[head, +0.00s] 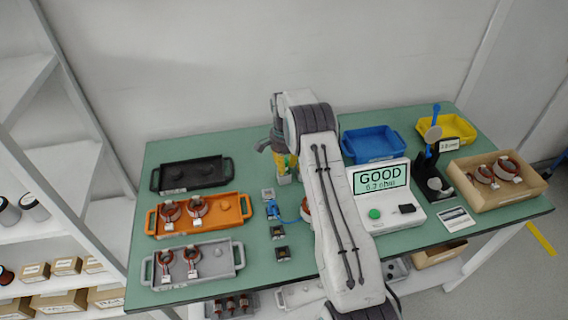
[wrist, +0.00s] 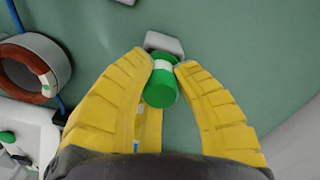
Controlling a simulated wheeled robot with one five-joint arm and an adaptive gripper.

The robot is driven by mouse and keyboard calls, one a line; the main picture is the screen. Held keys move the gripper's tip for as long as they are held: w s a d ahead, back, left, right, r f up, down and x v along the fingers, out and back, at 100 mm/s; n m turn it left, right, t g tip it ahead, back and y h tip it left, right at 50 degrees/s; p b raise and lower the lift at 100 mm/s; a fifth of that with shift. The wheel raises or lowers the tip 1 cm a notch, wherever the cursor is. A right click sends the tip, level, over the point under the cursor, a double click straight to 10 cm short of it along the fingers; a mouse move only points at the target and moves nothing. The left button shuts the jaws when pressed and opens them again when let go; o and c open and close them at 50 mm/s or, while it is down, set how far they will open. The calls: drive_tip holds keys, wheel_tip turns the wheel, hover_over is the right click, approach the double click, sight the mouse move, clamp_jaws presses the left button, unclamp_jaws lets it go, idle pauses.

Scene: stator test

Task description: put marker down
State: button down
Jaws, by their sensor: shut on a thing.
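My gripper (wrist: 166,68) has its yellow fingers shut on a green marker (wrist: 160,88), with the round green end facing the wrist camera. A small grey-white block (wrist: 164,42) shows just beyond the marker, at the far side of the fingertips. I cannot tell if the marker touches it. In the head view my gripper (head: 289,165) hangs over the back middle of the green table (head: 240,165), left of the tester (head: 390,205). The marker is mostly hidden there by the fingers and arm.
A stator (wrist: 48,78) lies left in the wrist view, beside the tester. The tester screen (head: 380,178) reads GOOD. Black (head: 190,164), orange (head: 238,222) and grey (head: 235,270) trays stand left. Blue (head: 372,133) and yellow (head: 458,118) bins and a cardboard box (head: 520,196) stand right.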

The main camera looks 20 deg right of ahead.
drive_tip(key=shift+f, duration=0.15)
drive_tip(key=shift+f+b, duration=0.35)
drive_tip(key=shift+b, duration=0.15)
drive_tip(key=c, duration=1.1)
unclamp_jaws()
drive_tip(key=shift+r, duration=0.1)
